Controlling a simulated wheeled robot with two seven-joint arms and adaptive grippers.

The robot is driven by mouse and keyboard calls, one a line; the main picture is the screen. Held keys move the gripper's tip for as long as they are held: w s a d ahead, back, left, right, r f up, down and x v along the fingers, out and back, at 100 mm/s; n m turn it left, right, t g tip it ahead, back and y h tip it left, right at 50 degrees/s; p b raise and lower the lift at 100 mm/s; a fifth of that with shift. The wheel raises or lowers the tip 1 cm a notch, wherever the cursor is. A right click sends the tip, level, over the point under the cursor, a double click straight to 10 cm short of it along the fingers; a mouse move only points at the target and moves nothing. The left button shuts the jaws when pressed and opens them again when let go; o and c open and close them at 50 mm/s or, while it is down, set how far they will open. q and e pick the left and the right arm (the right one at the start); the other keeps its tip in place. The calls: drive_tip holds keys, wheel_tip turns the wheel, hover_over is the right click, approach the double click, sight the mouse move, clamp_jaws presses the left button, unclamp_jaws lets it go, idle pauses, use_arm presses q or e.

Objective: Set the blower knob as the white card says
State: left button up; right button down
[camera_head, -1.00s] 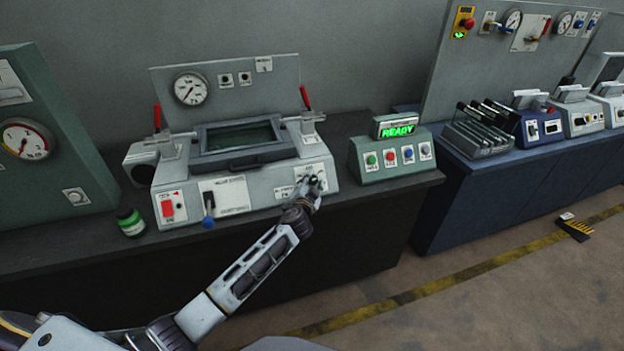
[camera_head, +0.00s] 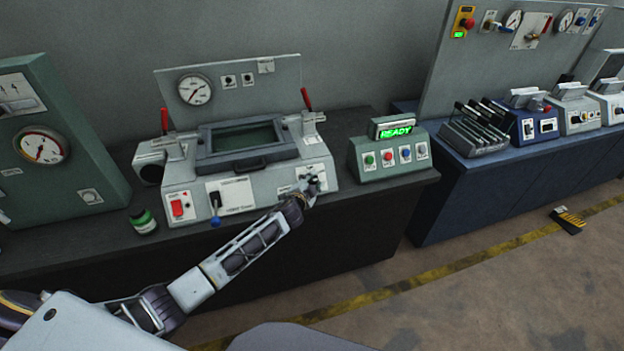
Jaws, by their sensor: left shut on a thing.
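The grey frame machine (camera_head: 262,184) stands on the dark bench with a black-rimmed frame on top. My left gripper (camera_head: 314,184) is at the right end of its front panel, shut on the blower knob, which it mostly hides. A white label plate (camera_head: 313,168) shows just above the gripper. The print on both plates is too small to read, and I cannot tell which is the white card. My right gripper is not in view.
A green box with a lit READY display (camera_head: 396,131) stands right of the machine. A red switch (camera_head: 178,208) is at the panel's left. A small green-and-black jar (camera_head: 143,221) stands on the bench. A green cabinet (camera_head: 70,150) is at far left.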

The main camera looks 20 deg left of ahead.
use_arm(q)
drive_tip(key=shift+w+r+m+p, duration=0.1)
drive_tip(key=shift+r+m+p, duration=0.2)
drive_tip(key=shift+m+p, duration=0.3)
drive_tip(key=shift+a+r+m+g+h+p, duration=0.1)
drive_tip(key=shift+m+g+h+p, duration=0.4)
drive_tip(key=shift+m+g+p, duration=0.3)
drive_tip(key=shift+w+m+g+p, duration=0.1)
drive_tip(key=shift+m+g+p, duration=0.2)
drive_tip(key=shift+m, duration=0.3)
drive_tip(key=shift+m+g+h, duration=0.3)
drive_tip(key=shift+m+h, duration=0.1)
drive_tip(key=shift+m, duration=0.1)
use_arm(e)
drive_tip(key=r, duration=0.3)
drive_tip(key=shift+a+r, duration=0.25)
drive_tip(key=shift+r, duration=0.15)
use_arm(q)
drive_tip(key=shift+m+g, duration=0.3)
drive_tip(key=shift+m, duration=0.1)
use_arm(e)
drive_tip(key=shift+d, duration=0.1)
